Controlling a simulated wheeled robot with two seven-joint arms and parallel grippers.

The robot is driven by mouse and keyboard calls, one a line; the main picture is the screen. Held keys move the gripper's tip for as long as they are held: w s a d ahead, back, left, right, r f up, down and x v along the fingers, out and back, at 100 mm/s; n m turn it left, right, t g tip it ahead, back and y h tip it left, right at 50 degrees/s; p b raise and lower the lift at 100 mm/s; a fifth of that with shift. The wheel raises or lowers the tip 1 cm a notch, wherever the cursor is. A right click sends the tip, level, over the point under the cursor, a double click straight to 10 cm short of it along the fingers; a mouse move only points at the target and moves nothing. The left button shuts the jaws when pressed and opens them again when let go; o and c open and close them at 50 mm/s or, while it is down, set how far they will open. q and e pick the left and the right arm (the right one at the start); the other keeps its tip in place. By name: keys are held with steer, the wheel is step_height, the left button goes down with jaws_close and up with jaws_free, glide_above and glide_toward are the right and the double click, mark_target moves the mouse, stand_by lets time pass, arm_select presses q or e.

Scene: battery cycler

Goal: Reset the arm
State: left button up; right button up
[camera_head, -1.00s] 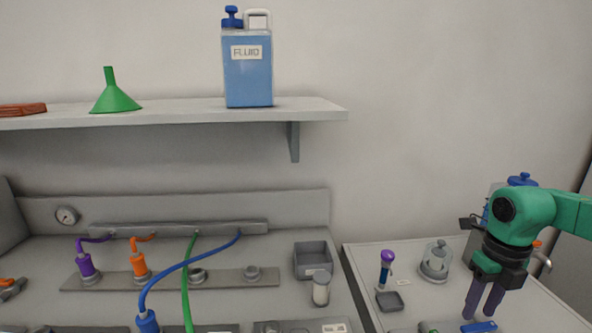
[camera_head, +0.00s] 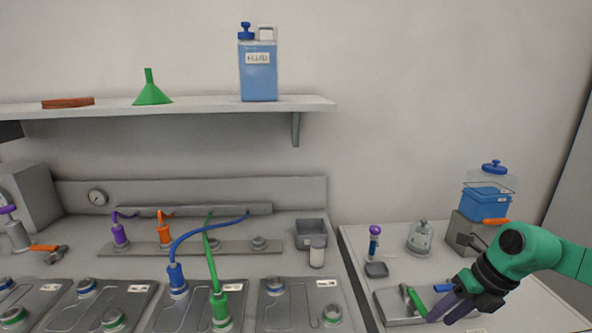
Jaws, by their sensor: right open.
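My right arm, green with a dark wrist, comes in from the right edge over the right-hand side table. My right gripper (camera_head: 446,308) has purple-grey fingers and is open, pointing down and left. Its fingertips are near a grey tray (camera_head: 392,307) with a green handle-like piece (camera_head: 413,300) and a blue piece (camera_head: 443,288). I cannot tell whether the fingers touch anything; nothing shows held between them. My left gripper is not in view.
The main bench holds grey battery plates (camera_head: 290,308) with blue and green connectors and cables. A shelf (camera_head: 210,106) above carries a blue fluid jug (camera_head: 258,75) and a green funnel (camera_head: 151,90). A lidded blue container (camera_head: 487,202) stands behind my right arm.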

steer(key=w+a+m+t+y, duration=0.4)
steer(key=w+a+m+t, duration=0.2)
steer(key=a+m+t, duration=0.25)
steer(key=s+d+f+m+h, duration=0.3)
steer(key=f+m+h, duration=0.2)
steer(key=m, duration=0.5)
steer(key=s+d+f+m+h, duration=0.3)
steer(key=s+f+m+h, duration=0.15)
steer(key=m, duration=0.45)
steer(key=s+a+f+m+g+y, duration=0.2)
steer(key=s+a+f+m+g, duration=0.5)
steer(key=s, duration=0.5)
steer(key=s+a+f+n+g+b, duration=0.1)
steer(key=s+f+b, duration=0.1)
steer(key=f, duration=1.2)
steer(key=s+f+n+g+b, duration=0.1)
steer(key=s+f+b, duration=0.1)
steer(key=f, duration=1.2)
arm_select(q)
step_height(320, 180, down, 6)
steer(key=b, duration=0.2)
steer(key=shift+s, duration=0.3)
arm_select(e)
steer(key=s+d+f, duration=0.3)
steer(key=s+f, duration=1.3)
steer(key=shift+f+g, duration=0.35)
steer(key=shift+g, duration=0.1)
